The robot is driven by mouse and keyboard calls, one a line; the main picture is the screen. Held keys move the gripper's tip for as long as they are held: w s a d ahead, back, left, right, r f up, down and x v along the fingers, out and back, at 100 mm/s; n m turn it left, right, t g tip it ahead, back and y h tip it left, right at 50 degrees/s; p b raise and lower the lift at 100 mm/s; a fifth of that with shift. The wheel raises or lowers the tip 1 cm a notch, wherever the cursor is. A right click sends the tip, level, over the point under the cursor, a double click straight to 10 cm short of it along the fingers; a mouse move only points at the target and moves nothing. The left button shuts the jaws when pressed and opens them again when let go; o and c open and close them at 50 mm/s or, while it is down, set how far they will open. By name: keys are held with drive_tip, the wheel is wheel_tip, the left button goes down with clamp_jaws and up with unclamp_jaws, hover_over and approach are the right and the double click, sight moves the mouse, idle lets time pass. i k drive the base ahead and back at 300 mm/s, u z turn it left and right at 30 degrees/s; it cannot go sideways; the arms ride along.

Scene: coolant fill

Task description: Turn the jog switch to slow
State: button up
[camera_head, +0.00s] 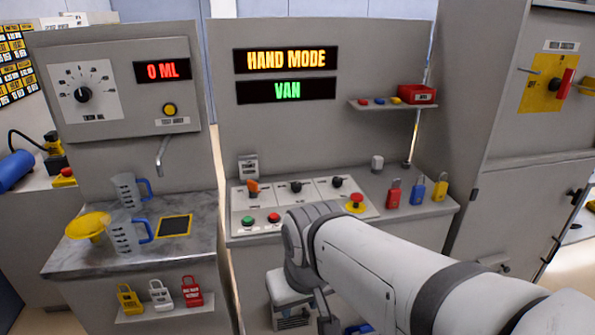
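The sloped control panel (263,210) on the middle console carries three rotary switches in its upper row. The left switch (252,188) has an orange handle, and the middle switch (295,186) and right switch (337,182) have black knobs. Their labels are too small to read, so I cannot tell which one is the jog switch or its setting. My arm crosses the lower right and covers part of the panel's front edge. I cannot make out my gripper's fingertips, and nothing of mine is seen touching a switch.
The panel also has a green button (249,221), a red button (274,217) and a red emergency stop (355,201). Padlocks (417,190) stand to its right. The display above (286,59) reads HAND MODE and VAN. Jugs (125,237) and a yellow funnel (88,226) stand left.

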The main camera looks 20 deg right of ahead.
sight(337, 181)
drive_tip(key=z, duration=0.75)
drive_tip(key=i, duration=1)
drive_tip(key=u, duration=0.4)
drive_tip(key=k, duration=0.9)
drive_tip(key=z, duration=0.3)
drive_tip(key=i, duration=1)
